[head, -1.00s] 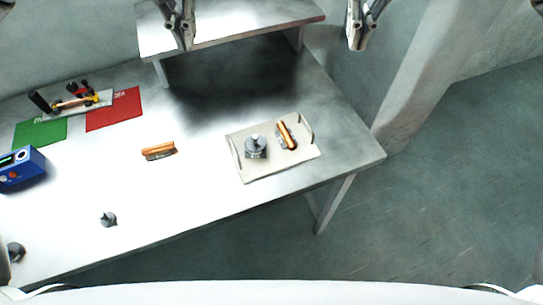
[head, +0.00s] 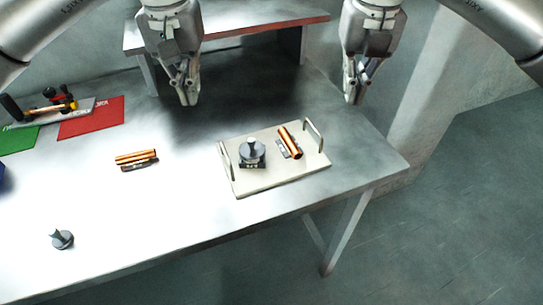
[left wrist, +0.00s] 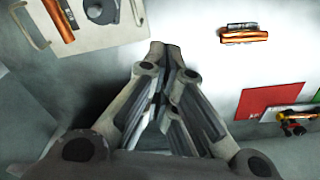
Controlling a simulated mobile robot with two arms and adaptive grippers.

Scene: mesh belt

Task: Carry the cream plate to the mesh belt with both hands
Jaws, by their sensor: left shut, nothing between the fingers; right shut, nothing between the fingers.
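The cream plate (head: 262,180) is a flat tray with an upright handle at its left and right ends. It lies on the metal table near the right end. On it are a grey knobbed weight (head: 252,153) and an orange-and-grey piece (head: 290,143). My left gripper (head: 189,100) is shut and empty, above the table behind and left of the plate. My right gripper (head: 352,99) is shut and empty, behind and right of the plate. Neither touches it. In the left wrist view the plate (left wrist: 85,38) shows in part at upper left. I cannot identify a mesh belt for sure.
A raised shelf (head: 250,25) stands at the back. Another orange piece (head: 136,159) and a grey knobbed part (head: 62,239) lie on the table to the left. Red (head: 92,118) and green (head: 18,139) mats lie at far left with tools. The table's front edge is close to the plate.

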